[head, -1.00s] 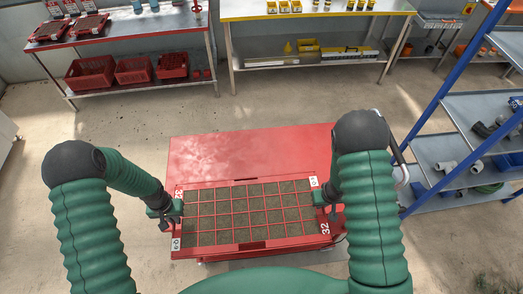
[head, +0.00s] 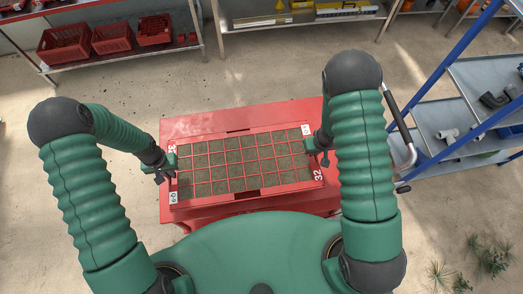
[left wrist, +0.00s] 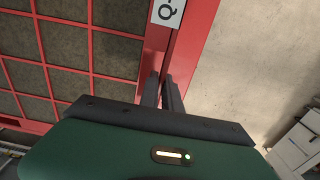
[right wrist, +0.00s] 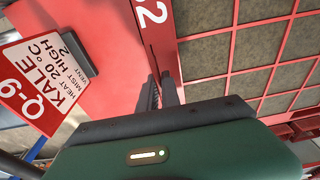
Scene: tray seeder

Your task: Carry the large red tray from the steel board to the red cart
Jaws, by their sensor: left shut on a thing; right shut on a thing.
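The large red tray (head: 215,200), a grid of soil-filled cells, is over the red cart (head: 186,128) in the head view. Red cart top shows behind it and a strip in front. I cannot tell whether the tray rests on the cart or hangs just above it. My left gripper (head: 168,172) is shut on the tray's left end rim; its fingers (left wrist: 165,95) show at the rim in the left wrist view. My right gripper (head: 318,150) is shut on the right end rim; its fingers (right wrist: 160,92) show there in the right wrist view.
A sign reading Q-9 KALE (right wrist: 40,82) stands near the right gripper. The cart's handle (head: 405,155) is at the right. A blue shelf rack (head: 455,115) stands further right. Benches with red crates (head: 64,43) line the back. Floor between is clear.

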